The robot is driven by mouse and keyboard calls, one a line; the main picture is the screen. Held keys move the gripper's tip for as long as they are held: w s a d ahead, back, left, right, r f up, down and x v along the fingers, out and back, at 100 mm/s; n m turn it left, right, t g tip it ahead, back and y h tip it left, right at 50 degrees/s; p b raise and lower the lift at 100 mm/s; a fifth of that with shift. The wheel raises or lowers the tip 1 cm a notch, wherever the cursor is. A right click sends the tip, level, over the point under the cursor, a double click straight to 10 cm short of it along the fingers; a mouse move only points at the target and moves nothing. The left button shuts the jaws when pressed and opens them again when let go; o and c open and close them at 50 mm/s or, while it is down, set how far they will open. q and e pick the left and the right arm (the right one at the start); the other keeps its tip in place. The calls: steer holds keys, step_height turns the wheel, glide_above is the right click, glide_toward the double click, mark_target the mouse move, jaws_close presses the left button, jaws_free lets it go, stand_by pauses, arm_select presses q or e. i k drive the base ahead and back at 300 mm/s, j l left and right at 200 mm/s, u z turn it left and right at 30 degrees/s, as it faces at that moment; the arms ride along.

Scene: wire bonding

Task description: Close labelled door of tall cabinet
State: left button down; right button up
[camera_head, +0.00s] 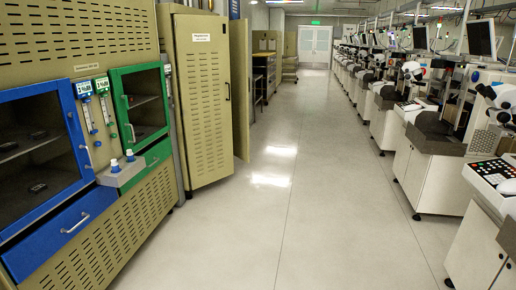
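The tall beige cabinet stands on the left side of the aisle, beyond the blue and green glass-fronted cabinets. The cabinet's inside is hidden behind the labelled door. Neither of my grippers is in view.
The blue-framed cabinet (40,170) and green-framed cabinet (142,105) line the near left, with a small ledge (121,172) jutting out. Microscope workstations (435,165) line the right side. The grey floor (300,215) between is clear to the far white doors (315,46).

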mark_target(202, 43)
steer(key=i, duration=5.15)
